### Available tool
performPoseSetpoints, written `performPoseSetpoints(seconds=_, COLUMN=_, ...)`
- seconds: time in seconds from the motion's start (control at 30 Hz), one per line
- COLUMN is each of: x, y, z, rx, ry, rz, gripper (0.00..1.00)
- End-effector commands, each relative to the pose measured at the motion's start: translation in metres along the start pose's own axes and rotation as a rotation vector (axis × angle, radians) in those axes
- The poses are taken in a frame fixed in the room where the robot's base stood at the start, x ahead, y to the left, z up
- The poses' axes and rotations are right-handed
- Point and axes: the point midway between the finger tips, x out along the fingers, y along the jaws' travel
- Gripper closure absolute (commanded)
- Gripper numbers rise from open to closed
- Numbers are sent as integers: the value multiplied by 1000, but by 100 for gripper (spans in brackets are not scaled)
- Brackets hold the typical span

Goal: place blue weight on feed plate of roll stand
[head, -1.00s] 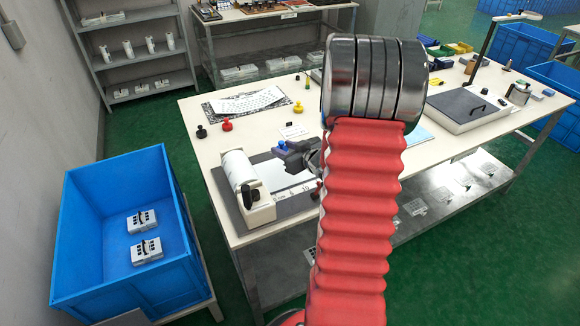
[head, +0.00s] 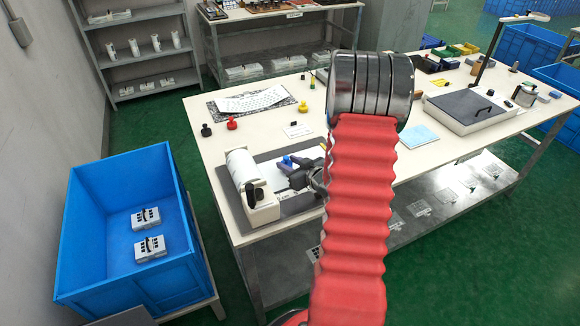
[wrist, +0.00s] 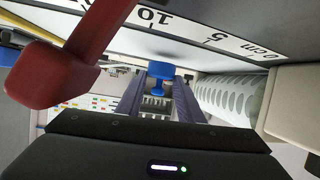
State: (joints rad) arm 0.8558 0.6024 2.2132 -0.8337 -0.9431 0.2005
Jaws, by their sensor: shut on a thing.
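The blue weight (head: 286,160) is between the fingers of my gripper (head: 288,164), which is shut on it. In the wrist view the blue weight (wrist: 161,75) shows between the two dark fingers (wrist: 165,92). The roll stand (head: 262,207) has a white roll (head: 241,168) and stands at the table's near left end. The feed plate (wrist: 205,38) carries a ruler scale, seen close in the wrist view. My gripper is over the plate, right of the roll. I cannot tell whether the weight touches the plate.
A red handle (wrist: 50,75) is close at the left of the wrist view. Black (head: 206,130), red (head: 232,123) and yellow (head: 303,107) weights stand farther back on the table. A blue crate (head: 85,240) is left of the table. My red arm hides part of the tabletop.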

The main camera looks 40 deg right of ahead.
Motion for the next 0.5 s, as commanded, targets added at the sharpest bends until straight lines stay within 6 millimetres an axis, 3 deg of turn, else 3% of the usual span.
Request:
performPoseSetpoints(seconds=0.13, x=5, y=-1, z=11, rx=-1, ry=0, rz=-1, gripper=96)
performPoseSetpoints(seconds=0.5, x=6, y=-1, z=13, rx=-1, ry=1, rz=-1, gripper=96)
